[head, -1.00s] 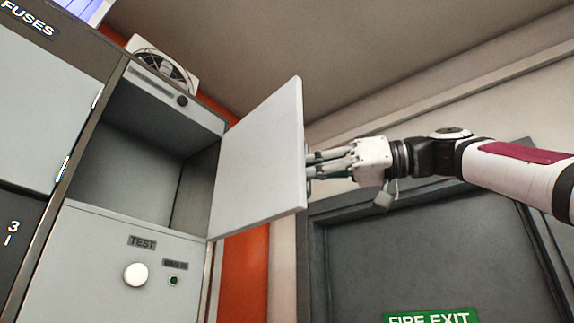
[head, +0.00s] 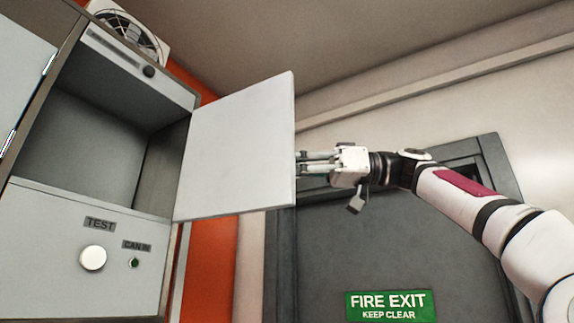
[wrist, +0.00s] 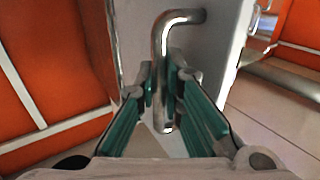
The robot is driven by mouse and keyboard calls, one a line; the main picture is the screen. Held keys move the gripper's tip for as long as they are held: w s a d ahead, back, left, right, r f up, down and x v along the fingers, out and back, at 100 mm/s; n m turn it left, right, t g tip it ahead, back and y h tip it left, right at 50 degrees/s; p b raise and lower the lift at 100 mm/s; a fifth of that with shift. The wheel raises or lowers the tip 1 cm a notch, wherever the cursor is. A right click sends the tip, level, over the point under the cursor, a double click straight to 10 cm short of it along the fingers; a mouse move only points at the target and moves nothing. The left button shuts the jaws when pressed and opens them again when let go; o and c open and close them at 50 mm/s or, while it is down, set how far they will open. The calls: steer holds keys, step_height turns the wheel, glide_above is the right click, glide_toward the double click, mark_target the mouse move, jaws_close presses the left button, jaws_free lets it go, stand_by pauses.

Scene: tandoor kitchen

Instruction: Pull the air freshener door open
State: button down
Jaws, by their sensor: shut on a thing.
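The air freshener door (head: 240,145) is a pale grey panel, swung wide open on the right side of its cabinet compartment (head: 90,130). Its inner face shows in the head view. In the wrist view, a bent metal bar handle (wrist: 162,60) stands on the door's outer face (wrist: 215,60). My gripper (wrist: 163,100) has its green-padded fingers on either side of the handle's bar and is shut on it. In the head view my gripper (head: 308,162) is at the door's free edge, and the handle is hidden behind the door.
A dark door with a green fire exit sign (head: 390,305) is behind my arm.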

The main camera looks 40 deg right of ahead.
steer(key=shift+r, duration=0.1)
steer(key=c, duration=1.7)
jaws_free()
steer(key=v, duration=1.2)
